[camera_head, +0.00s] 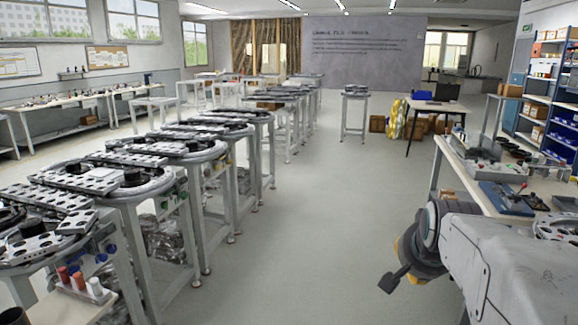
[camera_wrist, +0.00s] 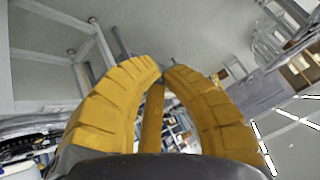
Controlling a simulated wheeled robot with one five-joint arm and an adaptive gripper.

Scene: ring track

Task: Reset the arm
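My arm (camera_head: 500,265) reaches in from the lower right of the head view, a grey link ending in a round wrist joint (camera_head: 425,228). Dark and yellow parts show at its end, beside the right-hand workbench; the fingertips cannot be made out there. In the wrist view my gripper (camera_wrist: 162,70) has yellow, ribbed, curved fingers that arch inward until their tips nearly meet. A narrow yellow bar shows between them. No object is seen between the fingers. The wrist view is tilted, with the room aslant behind the gripper.
A row of grey tables with track plates (camera_head: 90,180) runs along the left. A workbench (camera_head: 455,165) with tools stands at right, close to my arm. Blue shelves (camera_head: 545,85) stand behind it. The grey floor aisle (camera_head: 300,220) between is clear, with a small table (camera_head: 354,95) farther off.

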